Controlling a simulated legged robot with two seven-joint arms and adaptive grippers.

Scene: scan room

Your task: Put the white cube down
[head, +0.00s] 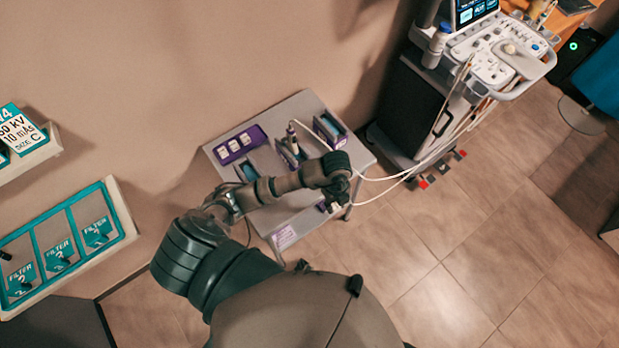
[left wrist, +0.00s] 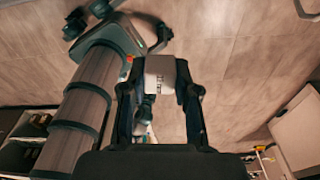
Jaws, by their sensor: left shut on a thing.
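My left gripper (left wrist: 160,85) is shut on a white cube (left wrist: 160,72) with small dark print on its face. In the left wrist view the cube sits between the two fingertips, with floor tiles behind it. In the head view my left gripper (head: 336,200) is by the front right edge of a small grey table (head: 222,150), and the arm hides part of the tabletop. The cube is mostly hidden there, and its height against the table cannot be told. My right gripper is not in view.
Purple-sided holders (head: 330,130) stand on the table; a probe (head: 292,138) with a white cable stands in the middle. An ultrasound cart (head: 490,60) is at the right, its cables hanging near the table. Wall shelves with teal filter slots (head: 60,250) are at the left.

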